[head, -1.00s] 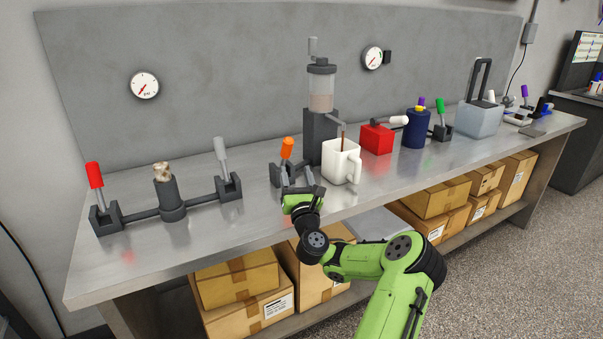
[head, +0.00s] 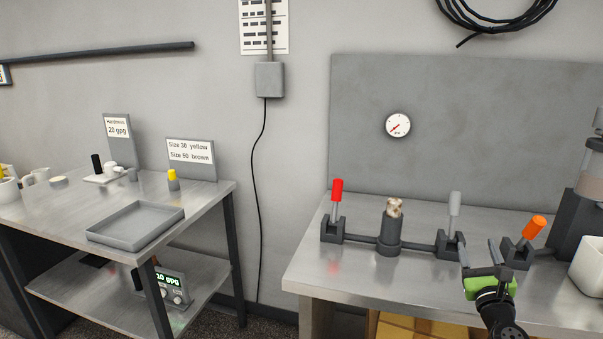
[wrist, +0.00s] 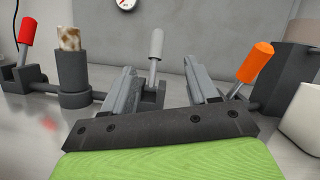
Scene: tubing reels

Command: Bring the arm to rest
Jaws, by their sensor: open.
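My gripper (head: 483,257) shows at the lower right of the head view, above the front part of the right bench. Its green and black body is at the end of my arm. In the wrist view its two grey fingers (wrist: 163,92) stand apart with nothing between them. Beyond the fingers is the grey-handled lever (wrist: 156,47). The orange-handled lever (wrist: 254,63) stands just right of the fingers. The rest of my arm is mostly out of the head view.
The right bench (head: 312,272) carries a red-handled lever (head: 336,192), a dark post with a mottled top (head: 390,230) and a white container (head: 590,265). A left table (head: 205,205) holds a grey tray (head: 135,225). A gap separates the two tables.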

